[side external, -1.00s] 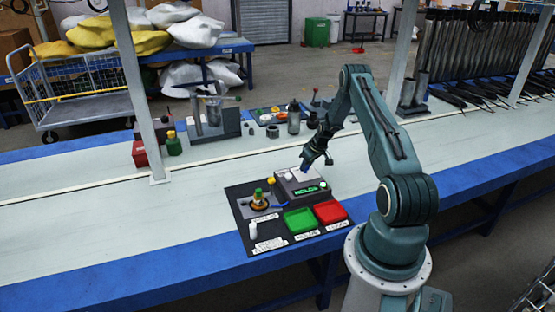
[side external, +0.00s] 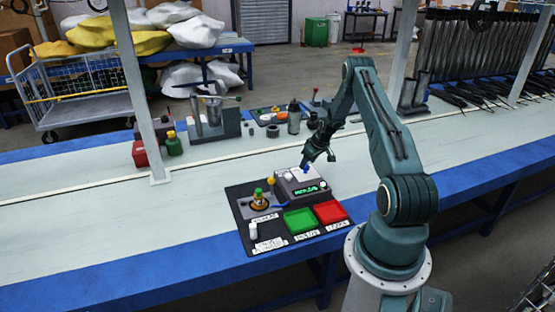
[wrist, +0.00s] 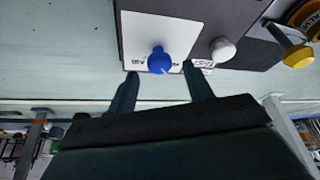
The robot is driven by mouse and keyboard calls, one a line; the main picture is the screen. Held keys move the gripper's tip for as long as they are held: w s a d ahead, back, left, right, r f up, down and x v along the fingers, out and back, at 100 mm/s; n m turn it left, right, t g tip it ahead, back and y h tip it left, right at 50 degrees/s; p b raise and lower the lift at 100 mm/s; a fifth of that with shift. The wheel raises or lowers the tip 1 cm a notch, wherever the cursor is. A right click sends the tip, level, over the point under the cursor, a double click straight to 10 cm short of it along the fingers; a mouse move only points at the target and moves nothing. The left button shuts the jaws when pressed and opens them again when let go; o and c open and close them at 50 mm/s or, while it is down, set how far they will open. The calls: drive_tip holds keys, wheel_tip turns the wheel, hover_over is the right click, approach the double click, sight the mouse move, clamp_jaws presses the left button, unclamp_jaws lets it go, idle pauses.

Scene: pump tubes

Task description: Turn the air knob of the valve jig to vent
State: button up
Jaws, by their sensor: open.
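The valve jig (side external: 297,190) is a dark grey box with a light panel and a green lit display, on a black mat. Its blue knob (wrist: 158,61) stands on the white label plate (wrist: 136,32), beside small lettering that seems to read AIR upside down. In the side view the blue knob (side external: 305,168) shows just below my gripper (side external: 317,155). In the wrist view my gripper (wrist: 158,72) is open, with one finger to each side of the blue knob. Whether the fingers touch it I cannot tell; nothing is held.
A white knob (wrist: 222,49) and a yellow knob (wrist: 297,54) stand to the right in the wrist view. A green tray (side external: 300,221), a red tray (side external: 330,212) and a brass-coloured fitting (side external: 259,199) share the mat. The bench left of the mat is clear.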

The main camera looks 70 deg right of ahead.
wheel_tip(320, 180, up, 10)
drive_tip(key=s, duration=0.1)
drive_tip(key=shift+a+f, duration=0.2)
idle(0.4)
